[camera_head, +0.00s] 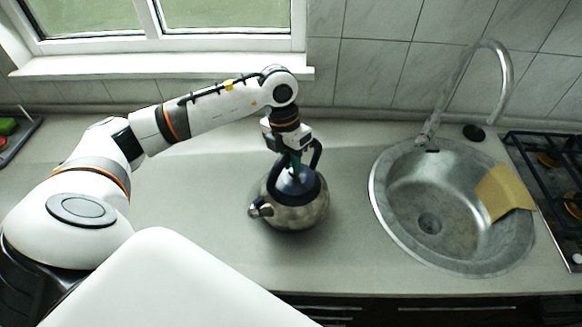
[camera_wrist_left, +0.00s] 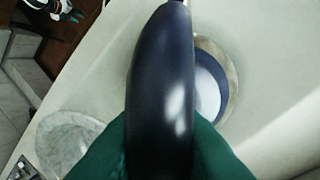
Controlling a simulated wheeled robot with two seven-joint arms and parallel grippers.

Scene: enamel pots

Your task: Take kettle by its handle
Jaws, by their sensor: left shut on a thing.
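The kettle (camera_head: 298,213) is a round metal one with a dark top and a spout pointing left. It stands on the grey counter between my left arm and the sink. My left gripper (camera_head: 294,166) is above it, pointing down, shut on the dark handle (camera_head: 316,155). In the left wrist view the handle (camera_wrist_left: 162,85) fills the middle, with the green fingers (camera_wrist_left: 158,150) on both sides of it. Part of the kettle's body (camera_wrist_left: 228,75) shows behind the handle. My right gripper is not seen in the head view; a gripper with green fingertips (camera_wrist_left: 72,14) shows at the wrist view's top left.
A round metal sink (camera_head: 385,205) with a tall tap (camera_head: 505,75) is to the right, with a yellow cloth (camera_head: 505,192) on its edge. A gas stove (camera_head: 555,165) is at the far right. A dark tray (camera_head: 18,140) lies far left. The counter around the kettle is clear.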

